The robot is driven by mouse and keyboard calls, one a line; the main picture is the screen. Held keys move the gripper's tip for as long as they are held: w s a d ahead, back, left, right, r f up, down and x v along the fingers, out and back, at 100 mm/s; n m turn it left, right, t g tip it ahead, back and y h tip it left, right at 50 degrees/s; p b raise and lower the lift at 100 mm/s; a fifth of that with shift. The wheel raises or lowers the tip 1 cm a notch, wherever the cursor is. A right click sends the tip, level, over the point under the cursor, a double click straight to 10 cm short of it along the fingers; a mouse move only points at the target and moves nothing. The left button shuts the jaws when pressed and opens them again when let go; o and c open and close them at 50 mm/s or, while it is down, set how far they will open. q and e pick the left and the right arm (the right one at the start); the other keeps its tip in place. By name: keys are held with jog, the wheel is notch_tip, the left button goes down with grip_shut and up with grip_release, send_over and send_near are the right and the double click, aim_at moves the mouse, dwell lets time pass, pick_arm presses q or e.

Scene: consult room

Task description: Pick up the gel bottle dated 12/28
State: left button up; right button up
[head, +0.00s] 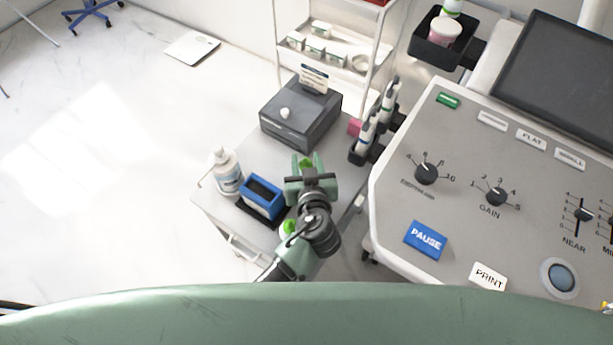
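A white bottle with a pump top and a bluish label (228,172) stands upright at the left edge of a small grey side table. Its label is too small to read, so I cannot see a date. My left gripper (310,170) is over the right part of this table, to the right of the bottle and apart from it. My arm hides most of what is under both. The fingertips are hidden. My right gripper is not in view.
A blue open box (263,196) stands between the white bottle and my gripper. A dark grey box with a card (300,115) is at the table's back. The console (470,220) with probe holders (370,140) is close on the right.

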pick_arm(q)
jog(key=x, duration=0.4)
jog(key=shift+s, duration=0.15)
grip_shut()
jog(key=shift+s+f, duration=0.1)
jog(key=shift+f, duration=0.05)
dwell(1.1)
